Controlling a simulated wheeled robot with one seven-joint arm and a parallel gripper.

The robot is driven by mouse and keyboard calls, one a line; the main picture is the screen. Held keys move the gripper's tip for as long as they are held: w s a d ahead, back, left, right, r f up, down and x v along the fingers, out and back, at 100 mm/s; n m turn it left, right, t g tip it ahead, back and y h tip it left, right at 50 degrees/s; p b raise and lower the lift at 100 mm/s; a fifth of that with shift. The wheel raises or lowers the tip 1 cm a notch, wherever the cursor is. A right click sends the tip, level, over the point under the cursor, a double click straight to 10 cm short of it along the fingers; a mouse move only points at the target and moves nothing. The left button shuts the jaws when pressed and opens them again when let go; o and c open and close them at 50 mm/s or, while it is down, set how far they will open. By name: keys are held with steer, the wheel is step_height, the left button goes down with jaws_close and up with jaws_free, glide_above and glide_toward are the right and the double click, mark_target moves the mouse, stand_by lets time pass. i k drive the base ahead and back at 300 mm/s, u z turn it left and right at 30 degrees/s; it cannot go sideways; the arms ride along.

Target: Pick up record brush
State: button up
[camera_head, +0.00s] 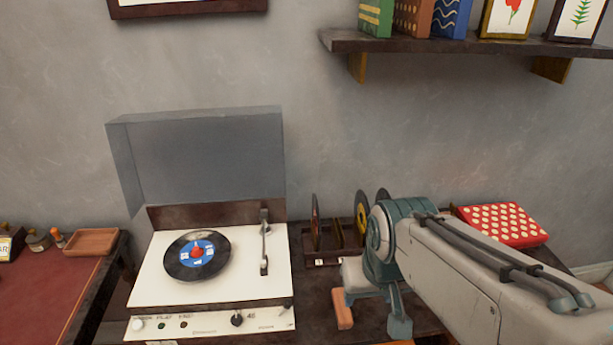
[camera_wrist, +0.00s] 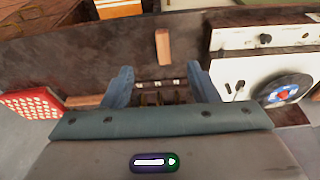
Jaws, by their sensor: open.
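The record brush appears to be the small orange-brown wooden block (camera_head: 343,309) on the dark table, just right of the turntable's front. In the wrist view the block (camera_wrist: 163,46) lies beyond the fingertips, roughly in line with the gap between them. My gripper (camera_head: 384,304) is over the table to the right of the block, partly hidden by my own arm. In the wrist view my gripper (camera_wrist: 160,80) has its two blue-grey fingers spread wide, with nothing between them. The block stands clear of both fingers.
The white turntable (camera_head: 150,285) with a raised clear lid (camera_head: 205,155) and a record (camera_head: 185,268) is at left. A rack (camera_head: 322,254) of upright records stands behind my gripper. A red dotted box (camera_head: 503,224) is at right. A shelf (camera_head: 450,45) hangs above.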

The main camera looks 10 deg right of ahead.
mark_target(344, 319)
steer(key=z, duration=2.85)
steer(key=k, duration=1.15)
steer(key=u, duration=1.65)
